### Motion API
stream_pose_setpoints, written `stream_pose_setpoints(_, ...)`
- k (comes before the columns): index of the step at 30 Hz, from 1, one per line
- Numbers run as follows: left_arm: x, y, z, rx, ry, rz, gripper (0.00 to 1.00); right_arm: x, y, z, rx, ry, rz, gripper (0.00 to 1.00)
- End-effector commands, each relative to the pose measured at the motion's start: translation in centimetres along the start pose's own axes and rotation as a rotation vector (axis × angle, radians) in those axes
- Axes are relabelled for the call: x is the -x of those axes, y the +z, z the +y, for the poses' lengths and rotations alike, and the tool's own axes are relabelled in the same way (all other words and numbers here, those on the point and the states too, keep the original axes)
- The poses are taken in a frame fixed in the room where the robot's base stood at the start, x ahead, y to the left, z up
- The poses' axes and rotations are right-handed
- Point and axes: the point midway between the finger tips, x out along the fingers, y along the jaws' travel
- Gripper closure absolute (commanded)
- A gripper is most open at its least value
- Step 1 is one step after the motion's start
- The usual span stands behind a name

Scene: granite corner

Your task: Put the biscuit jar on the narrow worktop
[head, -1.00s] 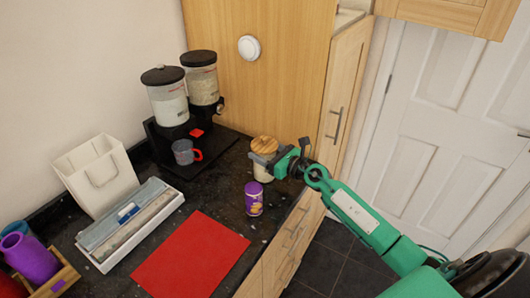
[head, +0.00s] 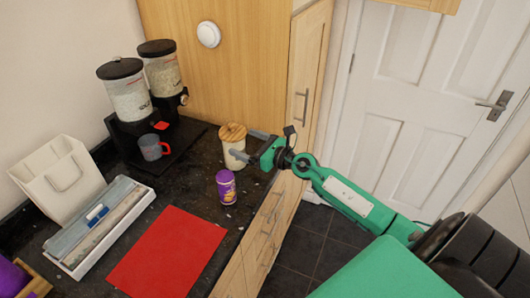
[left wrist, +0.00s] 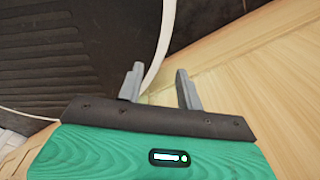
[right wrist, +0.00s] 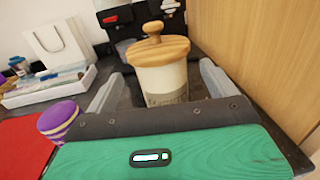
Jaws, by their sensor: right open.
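The biscuit jar (head: 235,157), cream with a round wooden lid, stands upright on the dark granite worktop (head: 192,185) near the wooden panel. My right gripper (head: 246,144) is open at the jar's right side, its fingers pointing towards it. In the right wrist view the jar (right wrist: 165,80) stands ahead between the two spread fingers, with gaps on both sides. My left gripper (left wrist: 158,88) is open and empty in the left wrist view, over a pale wooden surface. I cannot tell which surface is the narrow worktop.
A purple tub (head: 226,187) stands just in front of the jar. A grey mug (head: 152,148) and cereal dispenser (head: 127,95) stand to the left.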

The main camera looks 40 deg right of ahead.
Motion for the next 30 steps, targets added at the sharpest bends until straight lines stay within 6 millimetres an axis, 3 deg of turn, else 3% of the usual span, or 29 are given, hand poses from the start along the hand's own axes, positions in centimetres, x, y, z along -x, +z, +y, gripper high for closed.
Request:
stream_pose_setpoints(6, -1.4, 0.1, 0.0, 0.0, 0.0, 0.0, 0.64, 3.6, -0.4, 0.0, 0.0, 0.0, 0.002, 0.12)
stream_pose_setpoints(13, -2.3, 0.2, 0.1, 0.0, 0.0, 0.001, 0.64, 6.0, -0.3, 0.0, -0.001, 0.0, 0.001, 0.12)
stream_pose_setpoints(30, -2.5, 0.1, 0.1, 0.001, 0.0, 0.001, 0.64, 6.8, 0.0, 0.0, -0.001, 0.0, -0.001, 0.12)
